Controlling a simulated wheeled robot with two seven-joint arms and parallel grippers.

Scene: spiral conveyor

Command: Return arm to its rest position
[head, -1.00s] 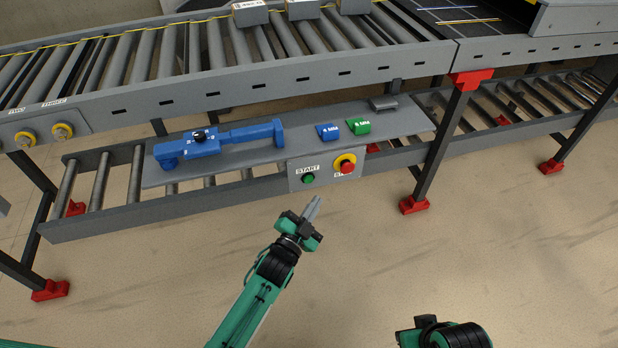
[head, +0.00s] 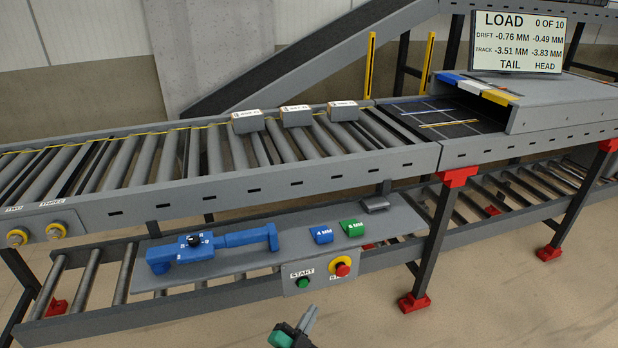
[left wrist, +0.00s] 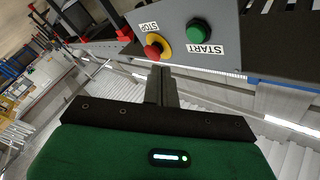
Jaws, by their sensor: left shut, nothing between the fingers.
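My left gripper (head: 308,320) shows at the bottom edge of the head view, its fingers shut with nothing between them. It is below and apart from the control box with the green start button (head: 303,283) and the red stop button (head: 341,267). In the left wrist view the shut fingers (left wrist: 161,84) point toward the box, where the start button (left wrist: 198,30) and the stop button (left wrist: 153,50) show. Most of my left arm is out of the head view. My right gripper is not in view.
A grey shelf (head: 222,277) holds a blue tool (head: 213,245), a blue 4 MM block (head: 321,234) and a green block (head: 352,228). Above it runs the roller conveyor (head: 250,187) with several grey boxes. A display (head: 517,42) reads LOAD 0 OF 10. Floor in front is clear.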

